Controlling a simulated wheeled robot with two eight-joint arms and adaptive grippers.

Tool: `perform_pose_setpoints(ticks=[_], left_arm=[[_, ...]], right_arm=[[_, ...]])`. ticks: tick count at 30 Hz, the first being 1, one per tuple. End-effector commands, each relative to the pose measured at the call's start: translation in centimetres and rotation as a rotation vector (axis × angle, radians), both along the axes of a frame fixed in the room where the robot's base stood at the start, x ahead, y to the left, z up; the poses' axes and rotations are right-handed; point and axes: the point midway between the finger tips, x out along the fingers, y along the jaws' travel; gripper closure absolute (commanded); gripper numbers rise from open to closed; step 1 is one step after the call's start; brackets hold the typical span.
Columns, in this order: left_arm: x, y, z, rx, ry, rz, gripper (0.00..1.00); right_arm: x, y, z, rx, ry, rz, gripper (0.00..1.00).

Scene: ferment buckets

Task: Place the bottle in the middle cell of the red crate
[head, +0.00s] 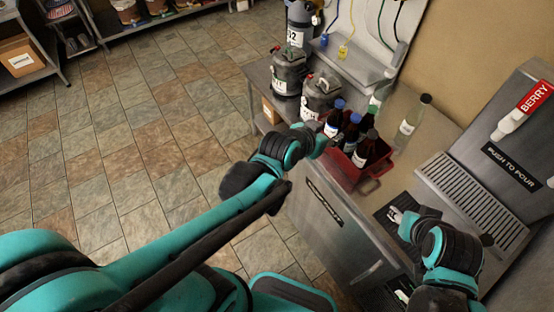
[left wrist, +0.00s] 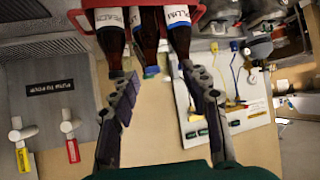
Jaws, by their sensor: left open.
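The red crate (head: 343,172) stands on the steel counter and holds several dark bottles with blue or dark caps. In the left wrist view the crate (left wrist: 206,12) is at the top edge, with a bottle labelled PEACH (left wrist: 112,32), a PLUM bottle (left wrist: 178,32) and a blue-capped dark bottle (left wrist: 149,40) between them. My left gripper (head: 318,140) is at the crate's left side; its open fingers (left wrist: 162,92) point at the bottle tops. Whether they touch a bottle is unclear. A clear bottle (head: 411,122) stands behind the crate. My right gripper (head: 398,216) is over the dark mat; its fingers are unclear.
Metal pots (head: 289,75) stand left of the crate. A drip grate (head: 460,185) and a dispenser with a BERRY tap (head: 520,115) are at the right. The tiled floor (head: 140,130) at the left is clear.

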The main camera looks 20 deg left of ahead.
Motion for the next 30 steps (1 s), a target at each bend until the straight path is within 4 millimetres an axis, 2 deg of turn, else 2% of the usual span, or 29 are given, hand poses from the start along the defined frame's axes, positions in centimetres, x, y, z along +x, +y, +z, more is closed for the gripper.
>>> perform_pose_setpoints(ticks=[1,6,9,13,17,25,28,30], left_arm=[[-1.7,1.6,0.0,0.010,0.038,0.029,0.53],[-8.1,6.6,-0.8,0.039,0.197,0.149,0.53],[-11.6,8.9,-1.5,0.052,0.272,0.216,0.53],[-14.6,10.6,-2.2,0.062,0.337,0.276,0.53],[-15.7,11.3,-2.4,0.068,0.361,0.300,0.53],[-15.7,11.3,-2.5,0.067,0.362,0.301,0.53],[-15.7,11.2,-3.4,0.068,0.361,0.300,0.53],[-15.7,11.2,-4.6,0.067,0.361,0.299,0.53]], right_arm=[[0.0,0.0,0.0,0.000,0.000,0.000,0.58],[0.0,0.0,0.0,0.000,0.000,0.000,0.58],[0.0,0.0,0.0,0.000,0.000,0.000,0.58],[0.0,0.0,0.0,0.000,0.000,0.000,0.58],[0.0,0.0,0.0,0.000,0.000,0.000,0.58],[0.0,0.0,-0.1,0.000,0.000,0.000,0.58],[0.0,0.0,-0.9,0.000,0.000,0.000,0.58],[0.0,0.0,-2.2,0.000,0.000,0.000,0.58]])
